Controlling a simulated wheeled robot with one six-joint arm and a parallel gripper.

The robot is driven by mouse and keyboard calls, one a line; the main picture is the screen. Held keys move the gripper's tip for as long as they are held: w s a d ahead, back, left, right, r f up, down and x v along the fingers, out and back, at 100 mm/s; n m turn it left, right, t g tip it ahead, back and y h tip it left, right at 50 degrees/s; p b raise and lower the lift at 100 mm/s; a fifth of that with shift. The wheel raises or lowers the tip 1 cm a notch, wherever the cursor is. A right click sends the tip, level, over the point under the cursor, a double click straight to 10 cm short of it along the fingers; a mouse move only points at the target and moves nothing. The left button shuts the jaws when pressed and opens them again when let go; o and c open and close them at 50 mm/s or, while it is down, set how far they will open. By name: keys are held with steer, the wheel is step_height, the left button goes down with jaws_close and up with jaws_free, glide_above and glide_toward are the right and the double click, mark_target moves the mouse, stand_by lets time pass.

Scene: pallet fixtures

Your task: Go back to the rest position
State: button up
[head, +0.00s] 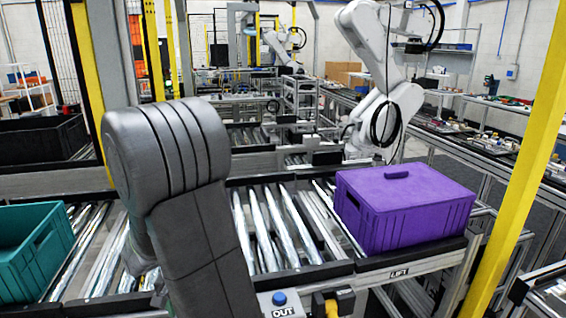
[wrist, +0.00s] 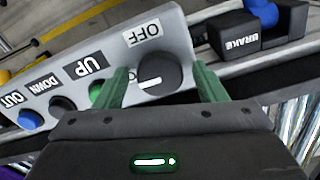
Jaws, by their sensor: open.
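My gripper (wrist: 160,72) shows in the wrist view as two green fingers held apart, with nothing gripped between them. A round black knob (wrist: 158,75) with a white mark appears between the fingers, on a grey control panel (wrist: 185,40) beside the label OFF. I cannot tell how far the fingertips are from the knob. In the head view my grey arm stands in the foreground, and the gripper itself is hidden. The panel's blue OUT button (head: 279,298) shows at the bottom of the head view.
The panel also carries UP, DOWN and OUT buttons. A black BRAKE block (wrist: 245,38) stands beside it. A purple crate (head: 405,205) sits on the roller conveyor at right, a teal crate (head: 35,265) at left. A yellow post (head: 520,170) stands at right. A white robot arm (head: 385,75) is behind.

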steer(key=shift+m+p, duration=0.4)
steer(key=shift+m, duration=1.9)
steer(key=shift+r, duration=0.1)
